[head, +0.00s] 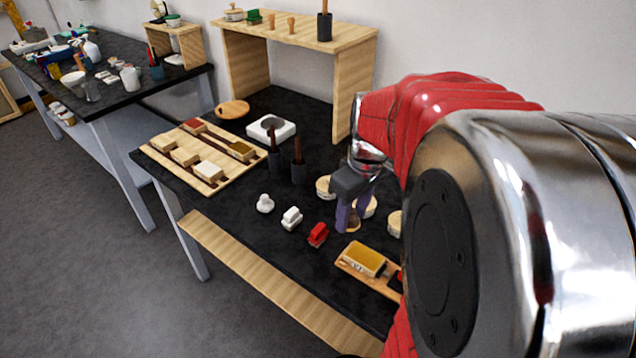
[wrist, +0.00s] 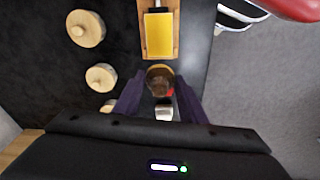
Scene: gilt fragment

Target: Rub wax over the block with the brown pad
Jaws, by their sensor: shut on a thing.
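The block (head: 364,259) has a gold-yellow top and lies on a narrow wooden board (head: 397,293) near the bench's front edge. The block also shows in the wrist view (wrist: 160,34), at the top middle. My gripper (head: 351,218) points down just behind the block in the head view. Its purple fingers are shut on a small round brown pad (wrist: 160,80), which shows between the fingertips in the wrist view. The pad is apart from the block in the picture. Its underside is hidden, and its height above the bench is hard to judge.
Round pale tins (head: 325,187) stand beside my gripper. A red pad (head: 317,235), a white pad (head: 291,217) and a white knob (head: 265,203) stand to the left.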

